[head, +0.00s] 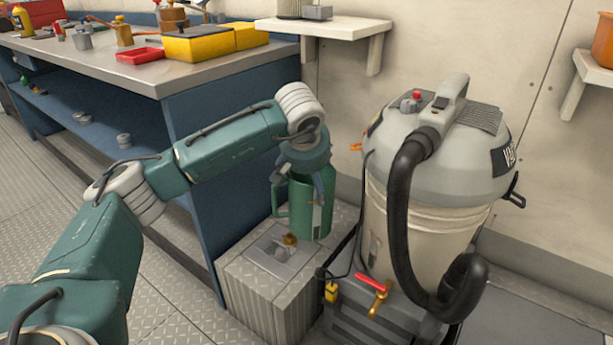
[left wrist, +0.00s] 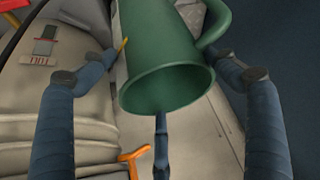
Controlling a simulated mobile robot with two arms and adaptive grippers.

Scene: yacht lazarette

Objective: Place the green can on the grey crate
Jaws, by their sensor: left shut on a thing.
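The green can (head: 300,207), a jug shape with a side handle, is upright at the back of the grey crate (head: 262,300), a light grey box with ribbed sides. My left gripper (head: 308,172) comes down over the can from above and is shut on it. In the left wrist view the can (left wrist: 165,50) shows its open mouth, with my blue-grey fingers (left wrist: 160,85) around it and its handle at the right. Whether the can's base touches the crate top or hovers just over it, I cannot tell. My right gripper is not in view.
A metal plate with a small brass piece (head: 289,240) lies on the crate's front half. A large vacuum (head: 440,165) with a black hose stands close to the right. A dark grey box (head: 350,322) with a red-handled valve (head: 375,290) is in front. A blue workbench (head: 225,180) borders the left.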

